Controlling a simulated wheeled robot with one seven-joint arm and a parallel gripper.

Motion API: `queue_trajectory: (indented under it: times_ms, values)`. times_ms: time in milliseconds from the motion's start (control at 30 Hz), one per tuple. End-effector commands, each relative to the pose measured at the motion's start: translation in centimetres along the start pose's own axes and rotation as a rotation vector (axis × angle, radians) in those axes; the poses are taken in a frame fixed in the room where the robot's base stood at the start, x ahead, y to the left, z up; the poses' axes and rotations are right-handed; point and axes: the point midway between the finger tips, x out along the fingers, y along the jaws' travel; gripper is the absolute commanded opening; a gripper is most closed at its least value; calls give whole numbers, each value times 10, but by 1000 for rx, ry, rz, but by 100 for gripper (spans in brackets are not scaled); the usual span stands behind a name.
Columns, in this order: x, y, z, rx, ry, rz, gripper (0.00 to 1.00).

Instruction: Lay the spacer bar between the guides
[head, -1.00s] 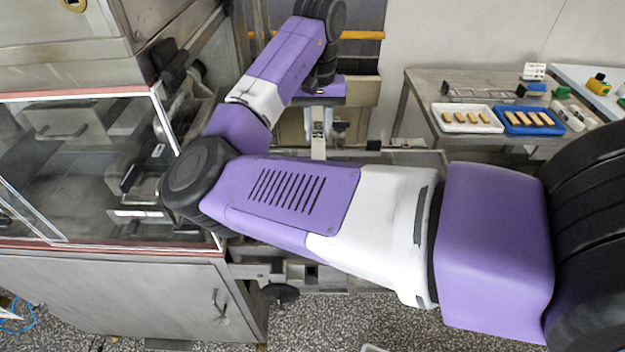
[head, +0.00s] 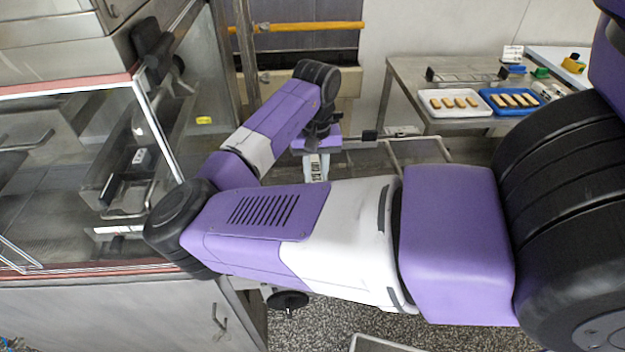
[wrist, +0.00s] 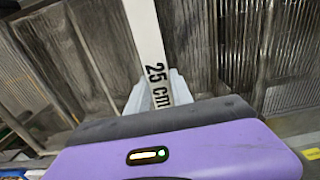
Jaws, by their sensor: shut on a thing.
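The spacer bar (wrist: 147,35) is white and marked "25 cm". In the wrist view it runs up and away from my gripper (wrist: 157,92), whose pale fingers are shut on it near the marking. In the head view the bar (head: 315,168) shows as a short white strip just below my gripper (head: 317,150); my forearm hides its near part. Ribbed or mesh grey metal surfaces lie behind the bar in the wrist view. I cannot make out the guides clearly, nor whether the bar touches anything.
A glass-sided machine (head: 65,165) with a metal cabinet stands at left. A metal rail frame (head: 420,150) lies right of my gripper. At back right a steel table (head: 410,75) holds a white tray (head: 424,108) and a blue tray (head: 488,109) of small bars.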

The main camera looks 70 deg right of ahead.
Motion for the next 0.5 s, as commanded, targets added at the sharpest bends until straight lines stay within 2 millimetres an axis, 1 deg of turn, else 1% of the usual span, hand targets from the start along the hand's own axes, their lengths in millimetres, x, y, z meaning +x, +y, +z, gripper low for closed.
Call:
queue_trajectory:
  times_ms: [33, 100, 500]
  values:
    - [13, 1, 2, 2, 1, 0, 0]
    - [19, 3, 4, 2, 1, 0, 0]
    - [20, 4, 5, 1, 1, 1, 0]
